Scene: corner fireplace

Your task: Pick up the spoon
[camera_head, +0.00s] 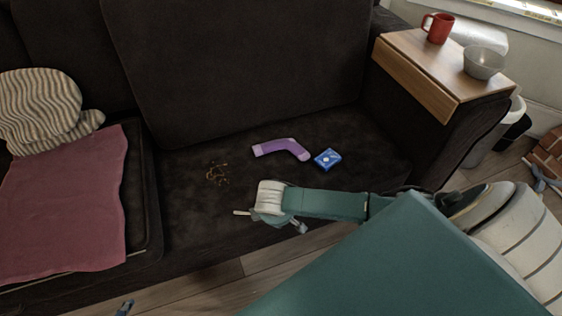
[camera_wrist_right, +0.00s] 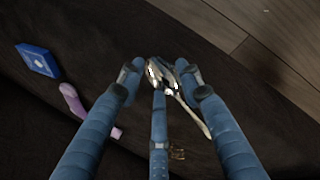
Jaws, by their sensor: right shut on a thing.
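The shiny metal spoon (camera_wrist_right: 167,77) is between the blue fingers of my right gripper (camera_wrist_right: 163,80) in the right wrist view. The fingertips close around its bowl end, and its handle slants down to the right. In the head view my right gripper (camera_head: 272,218) is over the front edge of the dark sofa seat, shut on the spoon. Only a small pale bit beside the gripper shows there, perhaps the handle. A small blue piece at the bottom edge of the head view looks like the tip of my left gripper (camera_head: 125,307); its jaws are not shown.
On the sofa seat lie a purple sock-like thing (camera_head: 283,149), a blue box (camera_head: 327,159) and a small brown tangle (camera_head: 217,174). A red mug (camera_head: 438,27) and a grey bowl (camera_head: 484,62) stand on the wooden armrest tray (camera_head: 412,72). A pink blanket (camera_head: 70,210) covers the left seat.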

